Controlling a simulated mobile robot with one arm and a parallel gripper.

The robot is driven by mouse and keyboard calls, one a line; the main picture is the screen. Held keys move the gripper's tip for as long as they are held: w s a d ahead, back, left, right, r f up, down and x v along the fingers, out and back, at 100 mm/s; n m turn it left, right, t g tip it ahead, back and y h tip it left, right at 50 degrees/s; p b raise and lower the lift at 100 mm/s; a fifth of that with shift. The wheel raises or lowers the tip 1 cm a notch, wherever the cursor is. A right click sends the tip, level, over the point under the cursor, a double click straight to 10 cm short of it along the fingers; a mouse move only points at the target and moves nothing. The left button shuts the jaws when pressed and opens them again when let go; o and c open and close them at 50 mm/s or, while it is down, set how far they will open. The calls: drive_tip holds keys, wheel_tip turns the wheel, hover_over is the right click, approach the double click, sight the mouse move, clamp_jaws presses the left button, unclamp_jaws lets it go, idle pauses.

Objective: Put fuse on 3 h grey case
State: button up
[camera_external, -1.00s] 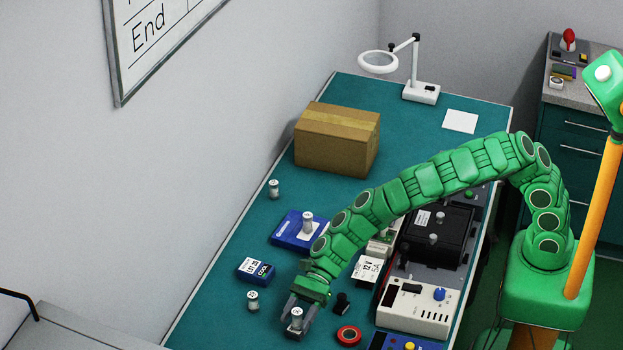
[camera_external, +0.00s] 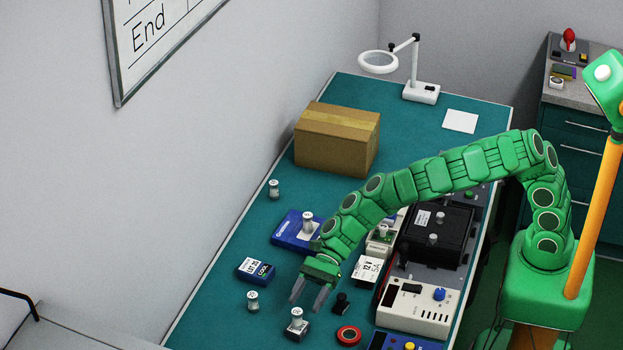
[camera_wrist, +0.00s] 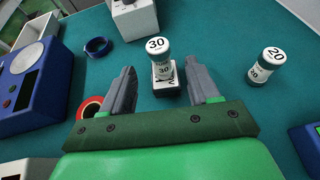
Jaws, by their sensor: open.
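A small white and grey fuse (camera_external: 296,316) stands upright on a small dark grey case (camera_external: 299,332) near the table's front. In the wrist view this fuse (camera_wrist: 160,62) has 30 on its top, and the case (camera_wrist: 166,91) under it carries a white label that I cannot read for sure. My gripper (camera_external: 307,304) is open and empty just above and behind the fuse. In the wrist view its fingers (camera_wrist: 161,80) lie left and right of the fuse, apart from it. Another fuse, marked 20 (camera_wrist: 266,66), stands on the table to the right; it is left in the external view (camera_external: 253,301).
A blue labelled case (camera_external: 255,271), a blue case (camera_external: 290,232) with a fuse on it, and a black unit (camera_external: 437,225) stand farther back. A red ring (camera_external: 349,336) and a white instrument (camera_external: 416,308) are to the right. A cardboard box (camera_external: 337,140) stands behind.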

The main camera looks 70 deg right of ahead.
drive_tip(key=w+v, duration=0.1)
drive_tip(key=v, duration=0.5)
drive_tip(key=shift+s, duration=0.45)
drive_tip(key=shift+d+r, duration=0.1)
drive_tip(key=shift+d, duration=0.05)
drive_tip(key=shift+o, duration=0.4)
